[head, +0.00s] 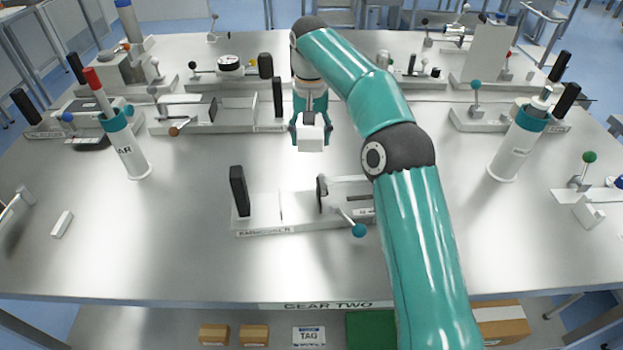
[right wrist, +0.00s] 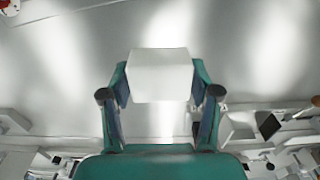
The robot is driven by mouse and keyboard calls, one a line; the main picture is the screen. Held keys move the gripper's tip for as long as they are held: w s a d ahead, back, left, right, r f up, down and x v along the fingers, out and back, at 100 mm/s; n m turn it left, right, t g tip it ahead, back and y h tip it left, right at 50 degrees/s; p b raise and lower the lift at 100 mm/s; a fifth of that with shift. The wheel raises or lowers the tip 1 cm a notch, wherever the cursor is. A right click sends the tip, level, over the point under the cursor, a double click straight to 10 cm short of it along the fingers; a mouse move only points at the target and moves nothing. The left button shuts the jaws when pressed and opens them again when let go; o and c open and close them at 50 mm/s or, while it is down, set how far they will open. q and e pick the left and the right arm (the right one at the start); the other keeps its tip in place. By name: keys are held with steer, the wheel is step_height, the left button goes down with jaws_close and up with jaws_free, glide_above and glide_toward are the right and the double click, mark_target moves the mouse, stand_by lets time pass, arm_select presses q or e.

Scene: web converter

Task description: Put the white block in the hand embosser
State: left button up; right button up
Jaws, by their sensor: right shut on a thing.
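The white block (head: 311,139) is held between the fingers of my right gripper (head: 310,124), above the middle of the table and behind the hand embosser. The right wrist view shows the same block (right wrist: 162,76) gripped between both fingers (right wrist: 161,92). The hand embosser (head: 268,212), a pale base with a lettered front, stands at the front middle of the table. It has a black upright at its left end, a dark round plate, and a lever with a blue knob (head: 359,230). My right arm hides its right end. My left gripper is not in view.
A small white bar (head: 62,224) lies on the table (head: 160,262) at left. White cylinders with teal collars stand at left (head: 129,150) and right (head: 511,150). Another lever device (head: 208,113) stands behind the embosser to the left. The table's front left is clear.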

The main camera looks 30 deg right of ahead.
mark_target(311, 181)
step_height(311, 181, down, 11)
steer(key=shift+s+r+b, duration=0.1)
steer(key=shift+s+b, duration=0.05)
steer(key=shift+b, duration=0.45)
steer(key=o, duration=1.3)
